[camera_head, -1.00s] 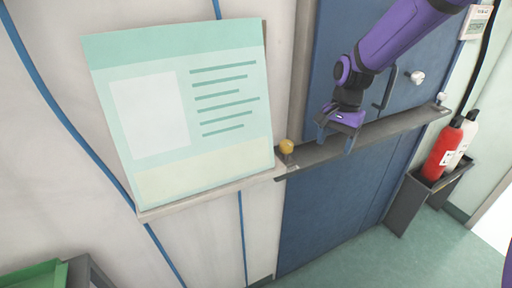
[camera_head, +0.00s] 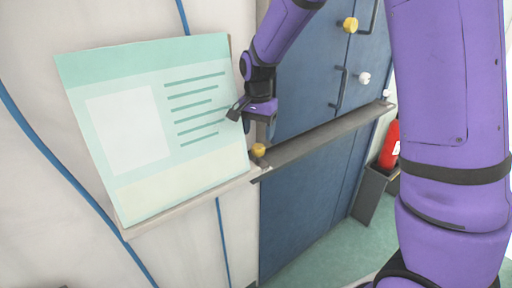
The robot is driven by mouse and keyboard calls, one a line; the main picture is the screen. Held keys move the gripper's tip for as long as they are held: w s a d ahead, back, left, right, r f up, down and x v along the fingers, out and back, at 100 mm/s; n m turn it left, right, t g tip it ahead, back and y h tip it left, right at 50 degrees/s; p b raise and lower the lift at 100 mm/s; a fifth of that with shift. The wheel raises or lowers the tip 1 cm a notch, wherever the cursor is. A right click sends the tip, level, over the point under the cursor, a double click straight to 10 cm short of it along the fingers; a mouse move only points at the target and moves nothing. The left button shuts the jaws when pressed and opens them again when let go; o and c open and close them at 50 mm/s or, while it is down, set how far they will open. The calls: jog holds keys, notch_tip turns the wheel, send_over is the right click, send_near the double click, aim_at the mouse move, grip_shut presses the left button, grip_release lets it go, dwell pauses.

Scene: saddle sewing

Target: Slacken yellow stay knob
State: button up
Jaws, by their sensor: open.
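A small round yellow knob (camera_head: 258,150) sits at the left end of the grey bar (camera_head: 315,143) that crosses the blue door. A second yellow knob (camera_head: 350,25) is on the upper part of the blue doors (camera_head: 310,100). The frames do not show which of the two is the stay knob.
A pale green board (camera_head: 155,125) stands on a ledge left of the bar. A white knob (camera_head: 363,78) and dark handles (camera_head: 340,90) are on the doors. A red extinguisher (camera_head: 389,145) stands in a grey bin (camera_head: 369,193) at right. My arm covers the right side.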

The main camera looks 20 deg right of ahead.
aim_at(258, 147)
notch_tip(258, 147, down, 6)
jog(key=shift+d+r, duration=0.1)
dwell(0.4)
jog(key=c, duration=0.9)
jog(key=shift+c, duration=0.2)
